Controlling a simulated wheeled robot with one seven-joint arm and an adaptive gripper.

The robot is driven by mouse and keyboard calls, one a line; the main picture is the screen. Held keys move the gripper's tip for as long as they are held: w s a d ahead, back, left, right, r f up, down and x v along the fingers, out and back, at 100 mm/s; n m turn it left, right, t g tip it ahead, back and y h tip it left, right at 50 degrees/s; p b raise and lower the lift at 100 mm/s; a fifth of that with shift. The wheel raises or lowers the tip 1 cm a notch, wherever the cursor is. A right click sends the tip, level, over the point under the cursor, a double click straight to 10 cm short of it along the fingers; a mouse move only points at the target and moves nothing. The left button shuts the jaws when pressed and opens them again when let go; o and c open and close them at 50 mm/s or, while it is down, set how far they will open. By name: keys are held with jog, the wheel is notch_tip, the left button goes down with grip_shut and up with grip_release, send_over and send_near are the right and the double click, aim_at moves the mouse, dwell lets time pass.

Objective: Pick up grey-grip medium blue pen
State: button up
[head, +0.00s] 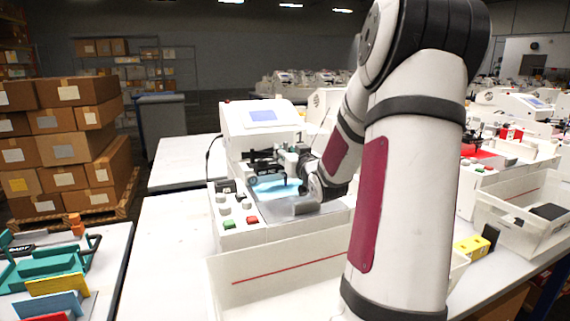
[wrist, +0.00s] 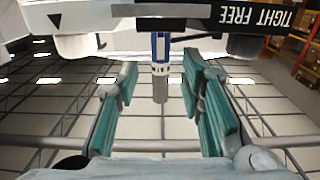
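The pen (wrist: 160,70) shows in the wrist view, blue and white at its upper part with a grey lower section. It hangs from the plotter's pale holder, which has a black strip (wrist: 262,17) marked TIGHT FREE. My gripper (wrist: 162,98) is open, its teal pads standing on either side of the pen with a clear gap each side. The pads do not touch it. In the head view my gripper (head: 303,160) is at the plotter (head: 262,118), over its blue-lit bed. I cannot make out the pen there.
The plotter's front panel has knobs and green and red buttons (head: 252,219). A white bin (head: 285,270) with a red line stands in front of it. Stacked cartons (head: 62,140) are at the left. A second bin (head: 510,215) and a yellow box (head: 470,246) are at the right.

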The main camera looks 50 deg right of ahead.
jog(key=shift+w+d, duration=0.25)
jog(key=shift+w, duration=0.2)
grip_shut()
